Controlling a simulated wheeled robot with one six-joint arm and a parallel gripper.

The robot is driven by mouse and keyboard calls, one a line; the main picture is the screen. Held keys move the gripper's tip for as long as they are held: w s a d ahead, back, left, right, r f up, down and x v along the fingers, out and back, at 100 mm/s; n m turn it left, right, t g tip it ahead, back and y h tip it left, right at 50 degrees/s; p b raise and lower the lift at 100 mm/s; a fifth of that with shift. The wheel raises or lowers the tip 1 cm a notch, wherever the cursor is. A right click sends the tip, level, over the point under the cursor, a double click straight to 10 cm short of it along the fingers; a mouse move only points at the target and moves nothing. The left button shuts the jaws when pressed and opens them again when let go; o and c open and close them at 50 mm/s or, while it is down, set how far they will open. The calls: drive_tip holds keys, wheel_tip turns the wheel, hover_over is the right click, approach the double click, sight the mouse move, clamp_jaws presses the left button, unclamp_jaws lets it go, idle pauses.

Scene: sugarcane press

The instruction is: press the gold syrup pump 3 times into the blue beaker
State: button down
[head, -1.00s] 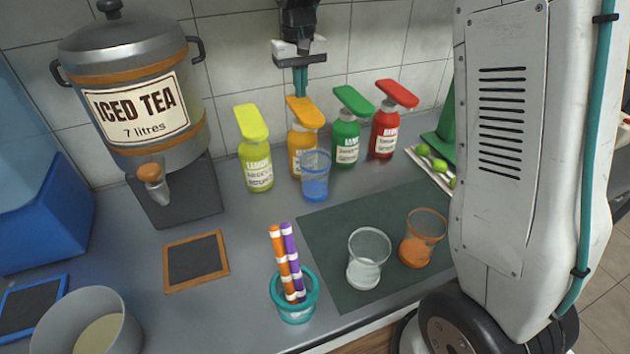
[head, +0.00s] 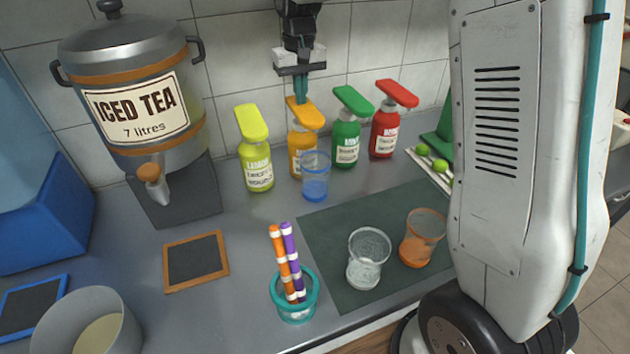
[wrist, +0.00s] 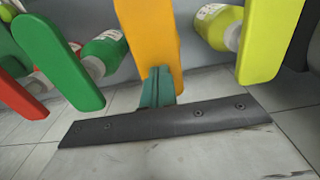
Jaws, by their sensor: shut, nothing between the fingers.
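The gold syrup pump (head: 308,117) stands in the row of bottles at the back, with a flat orange-gold head. The blue beaker (head: 315,178) stands right in front of it, under the front end of the head. My gripper (head: 301,100) is shut and empty, pointing down with its teal fingertips at the back part of the gold head. In the wrist view the fingertips (wrist: 158,88) overlap the near end of the gold head (wrist: 146,35). They look in contact with it, but I cannot tell how far the head is pressed.
A yellow pump (head: 251,122) stands left of the gold one; green (head: 353,100) and red (head: 398,93) pumps stand right. A clear beaker (head: 368,258) and an orange beaker (head: 423,238) stand on the dark mat. The iced tea urn (head: 135,90) is at left.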

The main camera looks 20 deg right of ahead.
drive_tip(key=shift+f, duration=1.35)
drive_tip(key=shift+r, duration=2.2)
wheel_tip(320, 180, up, 6)
